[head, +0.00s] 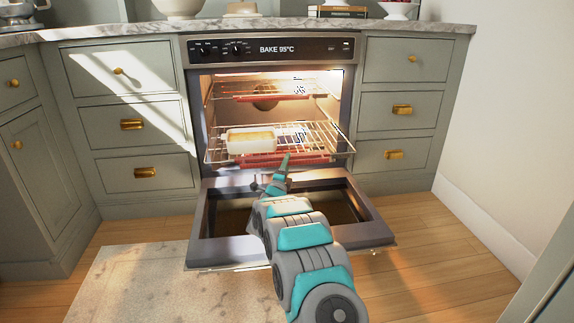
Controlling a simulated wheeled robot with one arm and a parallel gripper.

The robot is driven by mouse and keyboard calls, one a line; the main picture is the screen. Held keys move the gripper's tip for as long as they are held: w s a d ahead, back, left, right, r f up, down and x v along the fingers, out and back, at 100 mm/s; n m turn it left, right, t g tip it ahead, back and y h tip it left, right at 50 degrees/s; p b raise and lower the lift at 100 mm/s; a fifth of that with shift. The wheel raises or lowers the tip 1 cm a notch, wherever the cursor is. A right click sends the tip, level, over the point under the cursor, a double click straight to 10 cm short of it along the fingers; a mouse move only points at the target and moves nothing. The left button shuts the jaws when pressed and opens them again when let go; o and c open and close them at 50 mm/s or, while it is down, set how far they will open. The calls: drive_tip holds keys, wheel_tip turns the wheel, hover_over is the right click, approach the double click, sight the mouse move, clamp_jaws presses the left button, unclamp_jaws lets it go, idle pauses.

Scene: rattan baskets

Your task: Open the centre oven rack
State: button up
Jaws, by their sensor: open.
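The oven (196,112) is lit inside, and its panel reads "BAKE 95°C". Its door (366,232) is folded down flat in front. A wire rack (318,141) in the middle carries a pale loaf-shaped dish (251,139) on its left half. The rack's front edge appears to stand forward of the oven opening. My gripper (284,161) is open at the rack's front edge, right of the dish. I cannot tell whether it touches the rack wire. My arm reaches over the open door and hides part of it.
An upper rack (262,97) sits higher in the oven, and a reddish grille shows below the middle rack. Grey-green drawers with brass pulls flank the oven. A pale rug (140,280) lies at left on the wooden floor, and floor is clear at right.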

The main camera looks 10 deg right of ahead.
drive_tip(key=v, duration=0.7)
drive_tip(key=shift+s, duration=0.1)
